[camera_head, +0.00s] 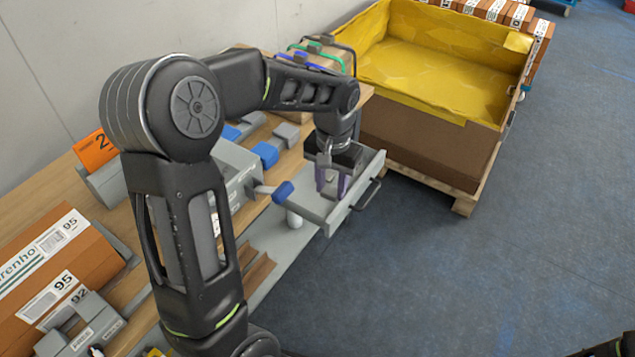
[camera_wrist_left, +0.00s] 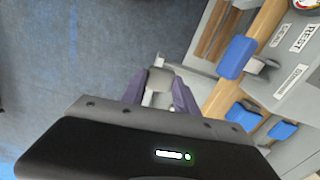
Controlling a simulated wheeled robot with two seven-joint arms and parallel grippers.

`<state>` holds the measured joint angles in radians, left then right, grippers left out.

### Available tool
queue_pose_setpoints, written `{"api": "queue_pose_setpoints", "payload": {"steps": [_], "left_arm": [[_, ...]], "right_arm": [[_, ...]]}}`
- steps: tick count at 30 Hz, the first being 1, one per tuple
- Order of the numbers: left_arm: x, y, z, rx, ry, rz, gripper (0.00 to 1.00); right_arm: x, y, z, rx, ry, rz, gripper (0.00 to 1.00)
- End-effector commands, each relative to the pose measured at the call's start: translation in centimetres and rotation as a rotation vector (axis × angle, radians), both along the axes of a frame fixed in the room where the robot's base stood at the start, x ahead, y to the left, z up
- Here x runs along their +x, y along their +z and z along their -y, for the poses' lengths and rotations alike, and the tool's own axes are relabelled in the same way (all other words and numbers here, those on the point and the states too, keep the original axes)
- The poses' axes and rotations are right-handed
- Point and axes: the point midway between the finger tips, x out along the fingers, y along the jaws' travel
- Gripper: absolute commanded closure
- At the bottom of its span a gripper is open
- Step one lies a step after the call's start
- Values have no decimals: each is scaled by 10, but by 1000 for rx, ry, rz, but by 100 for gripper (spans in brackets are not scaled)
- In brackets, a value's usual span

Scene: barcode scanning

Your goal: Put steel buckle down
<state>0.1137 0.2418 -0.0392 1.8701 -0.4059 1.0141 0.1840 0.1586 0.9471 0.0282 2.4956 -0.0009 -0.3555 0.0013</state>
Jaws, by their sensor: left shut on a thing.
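My left gripper (camera_head: 330,190) hangs over the open grey drawer (camera_head: 352,200) at the front of the bench, its purple fingers pointing down. In the left wrist view the left gripper (camera_wrist_left: 158,95) is shut on a small, pale metal piece, the steel buckle (camera_wrist_left: 157,98), which sits between the fingers. In the head view the buckle is mostly hidden by the fingers. I cannot tell whether it touches the drawer floor. My right gripper does not show; only a dark part of my own body enters at the bottom right corner.
A blue-tipped lever (camera_head: 283,192) juts out left of the drawer. A large carton with yellow lining (camera_head: 440,150) stands on a pallet to the right. Orange-brown boxes (camera_head: 50,255) lie on the wooden bench at left.

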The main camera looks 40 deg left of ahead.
Motion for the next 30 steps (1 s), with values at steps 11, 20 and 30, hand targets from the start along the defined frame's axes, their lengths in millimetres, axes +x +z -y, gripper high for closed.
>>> {"api": "queue_pose_setpoints", "payload": {"steps": [11, 20, 30], "left_arm": [[29, -110, 53, 4, -26, -6, 100], [20, -195, 105, -3, -112, 0, 100], [18, -200, 110, -6, -121, 2, 100]], "right_arm": [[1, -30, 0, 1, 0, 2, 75], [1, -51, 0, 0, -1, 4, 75], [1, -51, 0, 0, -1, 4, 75]]}}
